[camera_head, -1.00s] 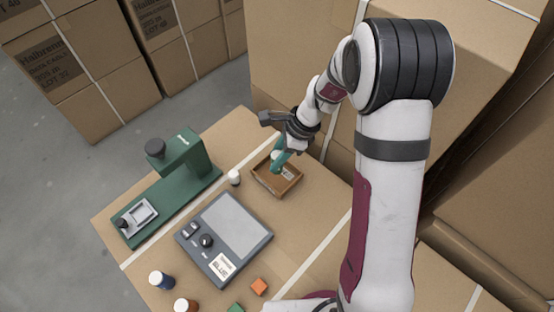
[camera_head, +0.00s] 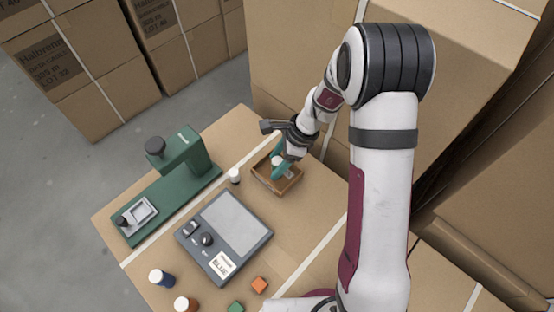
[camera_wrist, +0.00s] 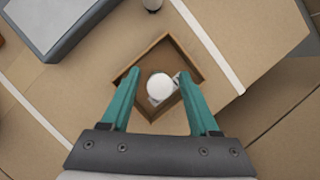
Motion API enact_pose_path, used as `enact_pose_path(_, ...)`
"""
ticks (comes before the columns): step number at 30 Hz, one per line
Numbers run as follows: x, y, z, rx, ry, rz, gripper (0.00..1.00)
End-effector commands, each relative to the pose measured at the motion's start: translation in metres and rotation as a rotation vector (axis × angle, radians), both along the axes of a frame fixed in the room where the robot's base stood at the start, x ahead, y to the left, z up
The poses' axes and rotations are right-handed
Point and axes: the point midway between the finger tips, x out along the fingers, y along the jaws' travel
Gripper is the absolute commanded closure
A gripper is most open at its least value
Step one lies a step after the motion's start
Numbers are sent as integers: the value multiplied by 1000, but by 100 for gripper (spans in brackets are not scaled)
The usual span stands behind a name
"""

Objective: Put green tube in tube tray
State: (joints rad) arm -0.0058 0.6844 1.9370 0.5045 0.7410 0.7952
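The tube tray is a small brown open-topped box (camera_head: 262,178), also seen in the wrist view (camera_wrist: 193,57). My gripper (camera_head: 277,174) has its teal fingers down at the tray. In the wrist view my gripper (camera_wrist: 158,78) is open, with a finger on either side of a round white cap (camera_wrist: 160,86) and a gap showing on both sides. The cap also shows by the fingers in the head view (camera_head: 277,160). The tube body under it is hidden, so its colour cannot be told. A pale label (camera_wrist: 172,97) shows inside the tray.
A white-capped tube (camera_head: 234,176) stands left of the tray. A grey device (camera_head: 222,235) and a green press-like stand (camera_head: 180,170) are further left. Blue (camera_head: 161,278) and orange-brown (camera_head: 186,304) tubes and orange (camera_head: 259,285) and green (camera_head: 236,307) blocks are in front.

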Motion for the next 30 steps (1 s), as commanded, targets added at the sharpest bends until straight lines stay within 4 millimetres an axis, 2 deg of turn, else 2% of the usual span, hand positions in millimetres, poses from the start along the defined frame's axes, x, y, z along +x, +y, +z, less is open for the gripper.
enact_pose_path(8,0,0,1,0,0,0,34)
enact_pose_path(11,1,0,11,1,-4,1,34)
enact_pose_path(21,1,-35,98,-1,-6,-2,34)
enact_pose_path(26,0,-44,120,0,-3,0,34)
enact_pose_path(29,-17,-44,139,-14,-32,78,34)
enact_pose_path(30,-36,-43,151,-29,-57,154,34)
